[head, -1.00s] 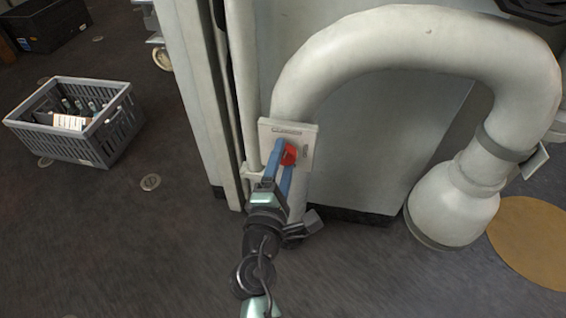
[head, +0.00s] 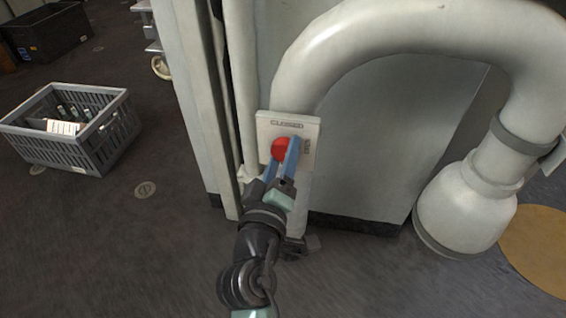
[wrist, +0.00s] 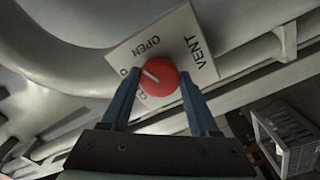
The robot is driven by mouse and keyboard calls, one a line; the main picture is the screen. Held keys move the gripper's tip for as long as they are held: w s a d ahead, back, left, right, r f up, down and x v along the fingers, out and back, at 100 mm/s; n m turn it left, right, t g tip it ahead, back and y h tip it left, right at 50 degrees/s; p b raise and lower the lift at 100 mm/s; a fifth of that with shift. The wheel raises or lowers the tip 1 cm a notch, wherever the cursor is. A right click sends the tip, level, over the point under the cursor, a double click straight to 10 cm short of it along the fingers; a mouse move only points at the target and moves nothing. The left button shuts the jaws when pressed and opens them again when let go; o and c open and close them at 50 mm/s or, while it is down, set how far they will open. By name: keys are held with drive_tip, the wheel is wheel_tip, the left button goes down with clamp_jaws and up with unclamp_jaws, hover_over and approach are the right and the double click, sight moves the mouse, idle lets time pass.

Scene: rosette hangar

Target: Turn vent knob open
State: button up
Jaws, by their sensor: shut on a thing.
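The red round vent knob (head: 281,148) sits on a pale plate (head: 312,128) fixed to the white pipe. In the head view the plate reads CLOSED along its top, with smaller lettering on its right side. In the wrist view the knob (wrist: 163,80) shows a white pointer line aimed up and left, between the word OPEN and a label partly hidden by the left finger. The word VENT stands to the right. My gripper (wrist: 159,78) is shut on the knob, one blue finger at each side. In the head view my gripper (head: 280,154) reaches it from below.
A large white curved pipe (head: 420,40) arches right of the plate to a wide base on the floor. A grey crate (head: 95,135) with bottles stands at left, a dark bin (head: 45,32) behind it. The floor between crate and cabinet is clear.

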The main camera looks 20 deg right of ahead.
drive_tip(key=shift+m+b, duration=1.1)
drive_tip(key=shift+m, duration=0.8)
drive_tip(key=o, duration=1.4)
drive_tip(key=shift+c, duration=0.2)
drive_tip(key=p+v, duration=0.2)
drive_tip(key=v, duration=1.1)
drive_tip(key=shift+p, duration=0.35)
